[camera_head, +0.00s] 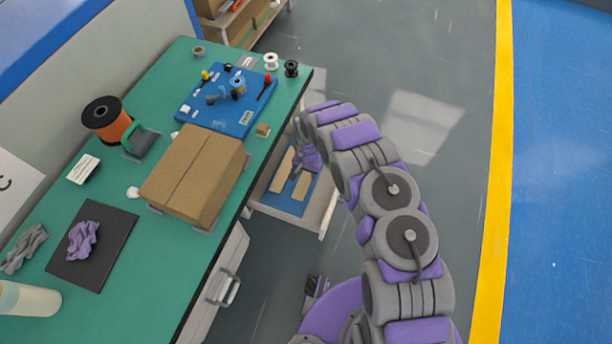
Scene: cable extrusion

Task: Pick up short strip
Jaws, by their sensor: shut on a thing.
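Two tan strips lie in an open drawer with a blue bottom (269,204), beside the green workbench. The long strip (281,172) is on the left. The short strip (301,187) is on the right, its far end close under my gripper (301,168). My gripper points down into the drawer and is shut on the short strip. The fingertips are small and partly hidden by my wrist, so the exact grip does not show. I cannot tell whether the strip touches the drawer bottom.
The green bench (190,281) carries a cardboard box (195,172) near the drawer, a blue board (215,113) with small parts, an orange spool (107,121) and a dark mat (108,226). The drawer's front wall (328,216) is near my arm. Open floor lies right.

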